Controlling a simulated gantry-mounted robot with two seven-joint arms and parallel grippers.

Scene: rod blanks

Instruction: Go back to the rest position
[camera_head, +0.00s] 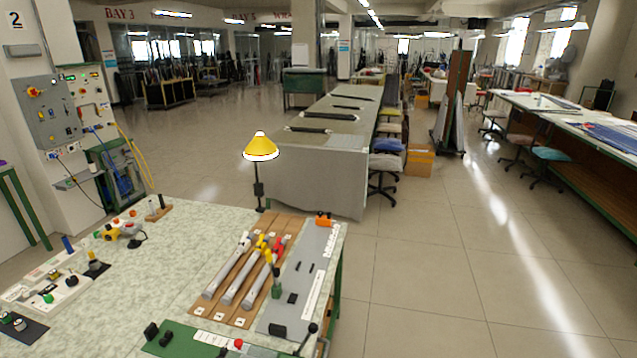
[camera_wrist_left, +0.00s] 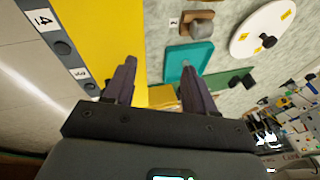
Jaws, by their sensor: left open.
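My left gripper (camera_wrist_left: 158,64) shows in the left wrist view with its two dark fingers spread apart. Nothing is between the fingers. Neither gripper shows in the head view, and my right gripper is in no view. In the head view, several grey rods (camera_head: 225,272) with coloured ends lie side by side on a brown wooden board (camera_head: 203,306) on the speckled table (camera_head: 150,262).
A grey plate (camera_head: 311,250) with small dark parts lies right of the board. A green mat (camera_head: 178,346) is at the front edge. A yellow lamp (camera_head: 261,147) stands at the table's back. The left wrist view shows a white disc (camera_wrist_left: 250,38). Open floor (camera_head: 420,300) lies right of the table.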

